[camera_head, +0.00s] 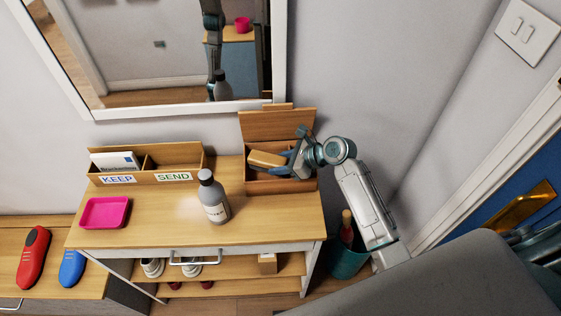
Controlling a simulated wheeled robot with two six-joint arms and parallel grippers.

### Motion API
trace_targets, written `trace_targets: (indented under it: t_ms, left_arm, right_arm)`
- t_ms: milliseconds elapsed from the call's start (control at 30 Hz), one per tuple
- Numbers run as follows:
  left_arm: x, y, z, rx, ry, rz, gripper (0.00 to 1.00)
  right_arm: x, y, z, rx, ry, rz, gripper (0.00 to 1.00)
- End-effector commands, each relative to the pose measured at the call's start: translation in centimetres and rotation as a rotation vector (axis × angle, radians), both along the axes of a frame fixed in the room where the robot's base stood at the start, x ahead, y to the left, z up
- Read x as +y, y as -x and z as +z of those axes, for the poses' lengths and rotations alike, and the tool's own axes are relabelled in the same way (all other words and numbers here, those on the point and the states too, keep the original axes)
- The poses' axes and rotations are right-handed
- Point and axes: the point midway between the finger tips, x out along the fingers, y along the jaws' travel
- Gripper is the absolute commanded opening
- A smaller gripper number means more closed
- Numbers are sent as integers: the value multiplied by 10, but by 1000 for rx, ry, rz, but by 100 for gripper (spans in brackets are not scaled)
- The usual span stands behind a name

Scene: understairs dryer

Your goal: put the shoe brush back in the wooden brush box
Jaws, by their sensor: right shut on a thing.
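The wooden brush box (283,186) stands at the back right of the table top, with its lid (278,125) raised against the wall. The shoe brush (266,159) is a light wooden block, and it is at the box opening. My right gripper (286,161) is shut on the brush at its right end. The brush covers part of the box inside, and I cannot tell whether it touches the box. My left gripper is not in view.
A grey bottle (213,197) stands left of the box. A pink tray (104,213) and a KEEP/SEND letter holder (147,165) are further left. A teal bin (347,256) stands on the floor at the right. The table top between tray and bottle is clear.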

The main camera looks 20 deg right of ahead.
Motion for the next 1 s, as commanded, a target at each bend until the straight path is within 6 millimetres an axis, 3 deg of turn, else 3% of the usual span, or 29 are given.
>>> trace_targets:
  t_ms: [400,433,500,533,833,1000]
  left_arm:
    - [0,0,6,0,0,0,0]
    - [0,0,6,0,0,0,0]
    - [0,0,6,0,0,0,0]
    - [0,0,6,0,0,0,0]
    - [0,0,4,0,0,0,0]
    - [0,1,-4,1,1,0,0]
  right_arm:
    - [0,0,-10,0,0,0,23]
    - [0,0,-10,1,-1,0,47]
    - [0,0,-10,1,0,-1,61]
    - [0,0,-10,1,0,-1,63]
    - [0,1,-10,2,1,0,63]
    - [-6,4,5,0,4,-1,63]
